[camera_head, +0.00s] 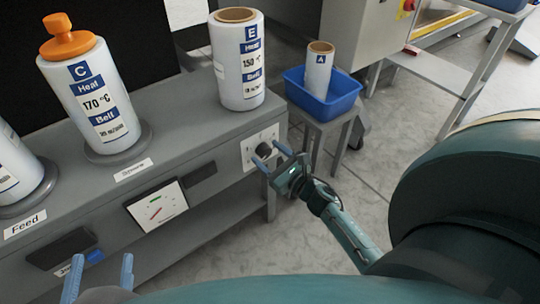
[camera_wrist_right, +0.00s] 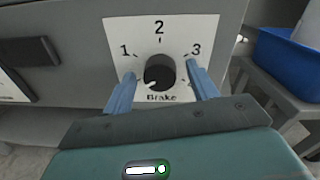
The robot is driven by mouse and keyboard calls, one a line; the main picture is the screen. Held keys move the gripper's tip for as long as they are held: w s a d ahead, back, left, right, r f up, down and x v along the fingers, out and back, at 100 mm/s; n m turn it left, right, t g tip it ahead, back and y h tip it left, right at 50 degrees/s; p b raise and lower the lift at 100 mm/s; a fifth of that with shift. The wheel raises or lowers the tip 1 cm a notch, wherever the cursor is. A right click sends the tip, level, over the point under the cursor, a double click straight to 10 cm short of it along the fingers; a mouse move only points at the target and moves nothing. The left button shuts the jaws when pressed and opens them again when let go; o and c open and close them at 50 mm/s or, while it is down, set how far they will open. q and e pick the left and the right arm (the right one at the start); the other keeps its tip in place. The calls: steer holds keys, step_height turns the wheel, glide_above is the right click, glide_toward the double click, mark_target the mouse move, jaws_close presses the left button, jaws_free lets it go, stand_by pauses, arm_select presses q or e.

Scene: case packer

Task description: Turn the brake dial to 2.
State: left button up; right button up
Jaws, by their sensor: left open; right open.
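The brake dial is a black round knob (camera_wrist_right: 159,72) on a white plate (camera_wrist_right: 190,32) marked 1, 2 and 3, with "Brake" below. A white mark on the knob points to the lower left, below the 1. In the head view the knob (camera_head: 263,150) sits on the front of the grey machine. My right gripper (camera_head: 269,156) is open in front of it. In the right wrist view its blue fingers (camera_wrist_right: 160,82) stand either side of the knob; contact cannot be told. My left gripper (camera_head: 98,277) is open and empty at the lower left.
The grey machine (camera_head: 190,110) carries several labelled rolls, including C (camera_head: 92,95) and E (camera_head: 238,62). A gauge panel (camera_head: 157,205) is left of the dial. A blue bin (camera_head: 325,100) holding roll A (camera_head: 318,72) stands on a small table to the right.

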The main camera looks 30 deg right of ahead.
steer(key=c, duration=1)
